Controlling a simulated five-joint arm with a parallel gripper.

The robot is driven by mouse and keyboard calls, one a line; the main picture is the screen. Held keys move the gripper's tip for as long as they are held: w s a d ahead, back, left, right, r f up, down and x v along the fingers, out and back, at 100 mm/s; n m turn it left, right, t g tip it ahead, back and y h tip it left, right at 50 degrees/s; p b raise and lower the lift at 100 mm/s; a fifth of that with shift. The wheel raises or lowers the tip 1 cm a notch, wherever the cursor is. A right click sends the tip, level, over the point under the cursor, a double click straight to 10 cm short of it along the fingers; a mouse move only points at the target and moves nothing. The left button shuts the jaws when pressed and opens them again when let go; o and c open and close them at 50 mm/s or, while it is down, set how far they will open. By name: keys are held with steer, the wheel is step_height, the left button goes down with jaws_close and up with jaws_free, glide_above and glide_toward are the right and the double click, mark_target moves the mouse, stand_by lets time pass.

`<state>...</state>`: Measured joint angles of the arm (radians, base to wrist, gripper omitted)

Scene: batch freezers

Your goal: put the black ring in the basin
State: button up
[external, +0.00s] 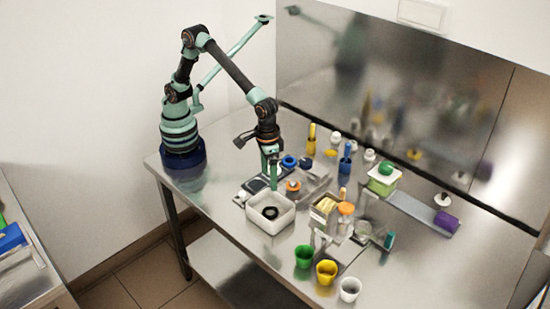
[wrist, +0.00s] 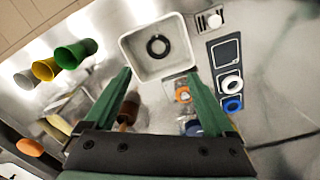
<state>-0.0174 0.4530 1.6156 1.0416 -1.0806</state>
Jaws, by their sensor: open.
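The black ring (external: 270,212) lies flat on the floor of the white square basin (external: 268,227). In the wrist view the ring (wrist: 158,46) is inside the basin (wrist: 182,66), near its middle and touching no wall that I can see. My gripper (external: 271,187) is above the basin's back edge in the external view. In the wrist view my gripper (wrist: 158,86) has its two green fingers spread wide with nothing between them. The fingertips are apart from the ring.
Green (external: 304,256), yellow (external: 326,272) and white (external: 350,289) cups stand right of the basin along the front. A raised shelf (external: 410,208) stands at the right. The front left tabletop is clear.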

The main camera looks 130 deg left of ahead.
steer(key=s+r+m+t, duration=0.2)
steer(key=s+r+m, duration=0.3)
steer(key=s, duration=0.3)
steer(key=s+r+m+t, duration=0.3)
steer(key=s+r+m, duration=0.2)
steer(key=s+m, duration=0.2)
steer(key=shift+s+d+m, duration=0.3)
steer(key=shift+s+d, duration=0.1)
steer(key=shift+s, duration=0.75)
